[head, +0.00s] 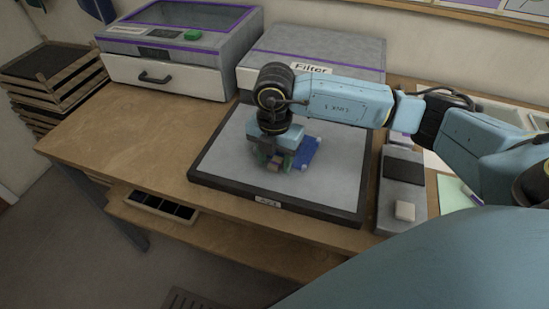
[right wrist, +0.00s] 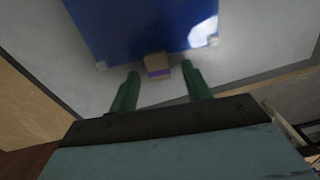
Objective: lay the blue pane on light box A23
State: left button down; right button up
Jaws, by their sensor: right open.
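The blue pane (head: 306,154) appears to lie flat on the grey surface of the light box (head: 235,145), whose front label seems to read A23. My right gripper (head: 268,165) is over the pane's near edge and hides part of it. In the right wrist view the pane (right wrist: 140,25) shows a bright glint and pale corner pieces. A small wooden tab with a purple band (right wrist: 157,66) sticks out from its near edge. The right gripper's green fingers (right wrist: 160,72) are open on either side of the tab, with visible gaps. My left gripper is not in view.
A grey box labelled Filter (head: 340,48) stands behind the light box. A drawer unit with a purple-edged lid (head: 180,60) is at back left. A grey tray (head: 388,215) with a dark pad and a pale block sits to the right. The table's left part is clear.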

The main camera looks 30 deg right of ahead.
notch_tip(320, 180, up, 8)
jog(key=shift+p, duration=0.45)
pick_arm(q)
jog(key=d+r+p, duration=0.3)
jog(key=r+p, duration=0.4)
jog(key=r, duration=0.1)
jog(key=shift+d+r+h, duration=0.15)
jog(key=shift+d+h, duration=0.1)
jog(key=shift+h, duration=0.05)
pick_arm(e)
notch_tip(320, 180, up, 14)
